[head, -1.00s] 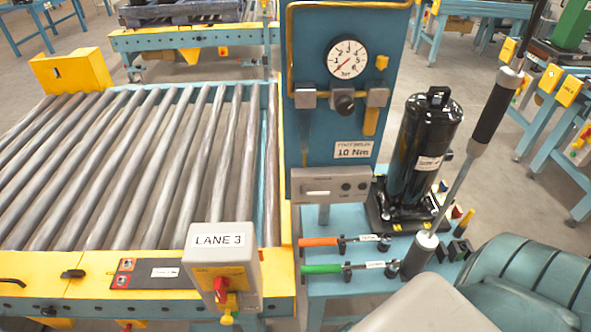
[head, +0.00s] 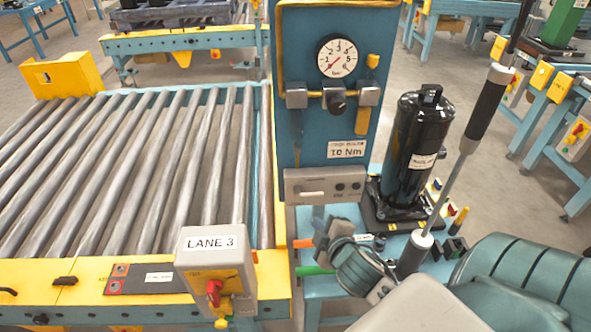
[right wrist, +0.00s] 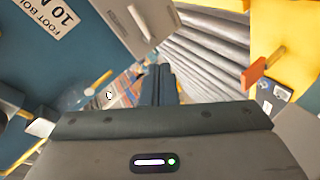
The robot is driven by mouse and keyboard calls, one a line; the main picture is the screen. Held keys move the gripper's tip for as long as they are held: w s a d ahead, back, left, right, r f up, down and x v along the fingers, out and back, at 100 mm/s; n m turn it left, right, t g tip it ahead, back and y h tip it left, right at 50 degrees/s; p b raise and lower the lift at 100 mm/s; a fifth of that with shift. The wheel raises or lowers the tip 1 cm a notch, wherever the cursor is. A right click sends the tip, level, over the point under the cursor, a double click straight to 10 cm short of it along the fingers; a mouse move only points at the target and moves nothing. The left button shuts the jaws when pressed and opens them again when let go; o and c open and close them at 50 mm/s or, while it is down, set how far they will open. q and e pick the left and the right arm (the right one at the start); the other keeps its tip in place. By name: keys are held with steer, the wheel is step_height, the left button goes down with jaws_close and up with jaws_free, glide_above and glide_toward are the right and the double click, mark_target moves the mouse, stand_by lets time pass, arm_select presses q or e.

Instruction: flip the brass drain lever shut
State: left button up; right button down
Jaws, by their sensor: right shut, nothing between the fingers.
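In the head view, a brass-yellow lever (head: 362,121) hangs straight down below the right grey block on the blue gauge panel (head: 300,150). I take it for the drain lever. My right gripper (head: 326,230) is lower, over the bench in front of the panel, clearly apart from the lever. Its fingers also show in the right wrist view (right wrist: 158,85), shut with nothing between them. I cannot pick out the lever for sure in that view. My left gripper is out of view.
The black compressor cylinder (head: 411,145) stands right of the panel. A grey drawer-like box (head: 325,185) sits under the 10 Nm label (head: 346,149). Orange (head: 303,243) and green (head: 314,270) tool handles lie by my gripper. The LANE 3 box (head: 216,262) is at left.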

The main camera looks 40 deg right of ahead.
mark_target(297, 156)
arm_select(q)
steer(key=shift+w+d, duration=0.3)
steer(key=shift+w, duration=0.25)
arm_select(e)
steer(key=w+a+r+n+t+y, duration=0.1)
steer(key=w+r+n+t+y, duration=0.2)
steer(key=w+r+n+t, duration=0.2)
step_height(297, 156, up, 2)
steer(key=n, duration=0.3)
steer(key=shift+r+n, duration=0.15)
steer(key=shift+n, duration=0.15)
steer(key=shift+w+a, duration=0.1)
